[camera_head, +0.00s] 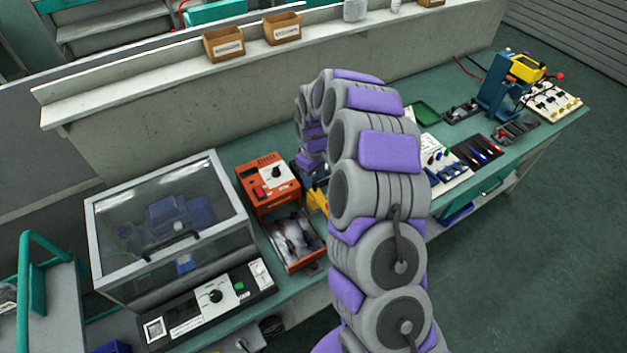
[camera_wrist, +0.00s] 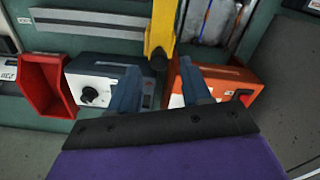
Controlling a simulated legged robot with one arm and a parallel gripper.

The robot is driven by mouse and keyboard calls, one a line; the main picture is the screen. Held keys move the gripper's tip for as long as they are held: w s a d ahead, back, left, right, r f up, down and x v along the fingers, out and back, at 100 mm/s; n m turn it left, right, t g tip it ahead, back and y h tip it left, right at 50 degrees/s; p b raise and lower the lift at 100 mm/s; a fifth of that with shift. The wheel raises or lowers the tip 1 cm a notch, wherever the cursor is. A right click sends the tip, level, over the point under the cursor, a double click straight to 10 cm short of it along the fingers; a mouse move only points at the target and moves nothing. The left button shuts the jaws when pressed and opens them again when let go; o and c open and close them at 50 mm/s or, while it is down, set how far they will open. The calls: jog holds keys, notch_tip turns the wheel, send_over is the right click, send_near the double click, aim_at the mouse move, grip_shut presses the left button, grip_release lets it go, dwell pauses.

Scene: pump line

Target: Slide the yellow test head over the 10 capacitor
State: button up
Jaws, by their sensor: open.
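My gripper (camera_wrist: 158,78) is open, with its two blue-grey fingers apart and nothing seen between them. Another yellow head (camera_head: 527,68) sits on a blue stand (camera_head: 500,98) at the far right of the bench. I cannot tell which is the test head. I cannot make out a capacitor marked 10.
A red bin (camera_wrist: 42,88) is left in the wrist view. A clear-lidded case (camera_head: 170,225) stands left; a ledge (camera_head: 150,90) runs behind.

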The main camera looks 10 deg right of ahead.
jog(key=shift+d+f, duration=0.1)
jog(key=shift+f, duration=0.8)
grip_shut()
